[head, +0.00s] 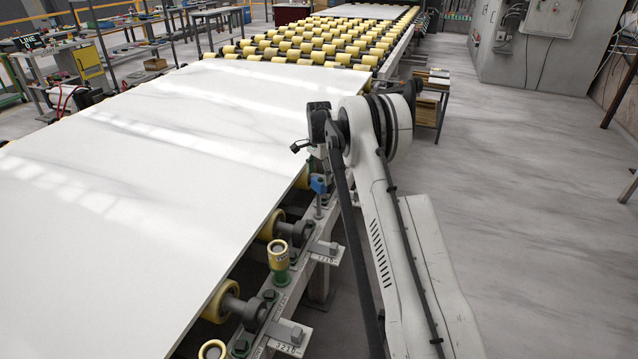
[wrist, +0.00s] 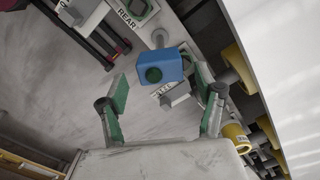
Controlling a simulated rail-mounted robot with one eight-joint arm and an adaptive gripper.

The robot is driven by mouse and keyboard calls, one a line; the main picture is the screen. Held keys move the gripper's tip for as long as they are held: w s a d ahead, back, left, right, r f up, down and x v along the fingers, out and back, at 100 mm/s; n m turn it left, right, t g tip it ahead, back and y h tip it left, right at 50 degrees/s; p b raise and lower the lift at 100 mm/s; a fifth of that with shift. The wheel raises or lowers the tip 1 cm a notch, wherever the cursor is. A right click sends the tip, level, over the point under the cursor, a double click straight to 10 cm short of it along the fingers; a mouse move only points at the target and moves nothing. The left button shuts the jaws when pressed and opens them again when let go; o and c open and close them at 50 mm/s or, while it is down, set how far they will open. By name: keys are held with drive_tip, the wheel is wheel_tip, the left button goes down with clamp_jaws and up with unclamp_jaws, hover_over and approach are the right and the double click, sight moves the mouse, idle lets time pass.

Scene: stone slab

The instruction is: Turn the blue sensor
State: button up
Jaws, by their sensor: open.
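The blue sensor (head: 319,184) stands on a post on the conveyor's side rail, at the slab's right edge in the head view. In the wrist view the blue sensor (wrist: 156,67) is a blue box with a dark green round face, ahead of my gripper and between the lines of its fingers. My gripper (wrist: 165,95) is open, with its two green-padded fingers apart and nothing between them. The sensor looks just beyond the fingertips; I cannot tell whether the right finger touches it. In the head view my arm hides most of the gripper.
The white stone slab (head: 150,170) lies on the roller conveyor, close on the sensor's left. Yellow rollers (head: 278,255) and the steel side rail (head: 290,290) run beside it. A label reading "REAR" (wrist: 127,18) is near the sensor. Open floor (head: 520,200) lies to the right.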

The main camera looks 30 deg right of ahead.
sight(319, 179)
drive_tip(key=shift+f, duration=1.9)
drive_tip(key=shift+c, duration=0.2)
drive_tip(key=c, duration=1.1)
